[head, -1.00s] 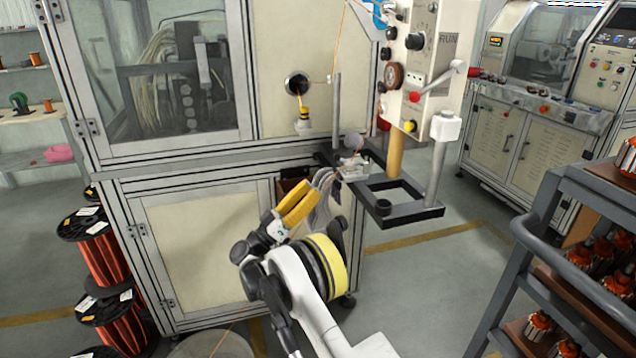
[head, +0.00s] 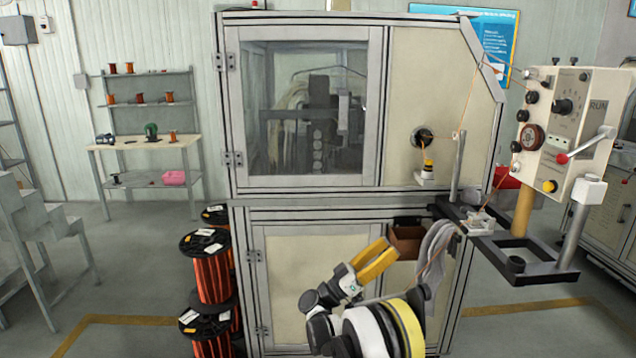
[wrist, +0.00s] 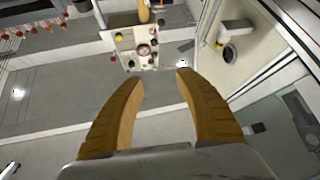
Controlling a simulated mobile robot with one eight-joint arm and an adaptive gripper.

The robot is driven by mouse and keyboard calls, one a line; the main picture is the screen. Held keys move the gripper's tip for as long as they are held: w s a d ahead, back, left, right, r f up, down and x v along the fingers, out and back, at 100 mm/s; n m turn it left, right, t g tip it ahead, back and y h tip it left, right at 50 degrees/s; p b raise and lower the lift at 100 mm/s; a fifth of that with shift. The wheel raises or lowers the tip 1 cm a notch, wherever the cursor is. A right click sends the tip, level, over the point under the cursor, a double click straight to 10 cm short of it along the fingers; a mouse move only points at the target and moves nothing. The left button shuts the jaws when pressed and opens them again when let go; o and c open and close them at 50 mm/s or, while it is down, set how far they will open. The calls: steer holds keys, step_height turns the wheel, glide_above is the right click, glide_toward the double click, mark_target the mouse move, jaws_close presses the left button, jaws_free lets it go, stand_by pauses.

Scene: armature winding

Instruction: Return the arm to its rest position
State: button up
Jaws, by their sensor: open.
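My gripper (head: 378,259) has yellow fingers and is in front of the lower cabinet of the winding machine (head: 325,235) in the head view. My white and grey arm comes up from the bottom of the picture. In the wrist view my gripper (wrist: 155,82) shows two yellow fingers spread apart with nothing between them.
The control box (head: 570,125) stands on posts at the right, above the bracket. Wire spools (head: 210,270) are stacked left of the machine. A shelf bench (head: 150,143) stands further left. The floor (head: 130,270) between them is open.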

steer(key=d+r+n+y, duration=0.45)
steer(key=d+r, duration=0.25)
steer(key=d, duration=0.2)
steer(key=s+d+r+n+y, duration=0.2)
steer(key=s+d+n+y, duration=0.15)
steer(key=s+y, duration=0.45)
steer(key=s+a+f+n+y, duration=0.1)
steer(key=s+a+f+y, duration=0.2)
steer(key=s, duration=0.7)
steer(key=s+a+f+n+y, duration=0.2)
steer(key=s+a+y, duration=0.3)
steer(key=s, duration=0.6)
steer(key=s+a+f+n+y, duration=0.1)
steer(key=s+a+f+y, duration=0.3)
steer(key=s, duration=0.7)
steer(key=shift+a+f+n+t, duration=0.2)
steer(key=shift+f+n+t, duration=0.1)
steer(key=shift+o, duration=0.5)
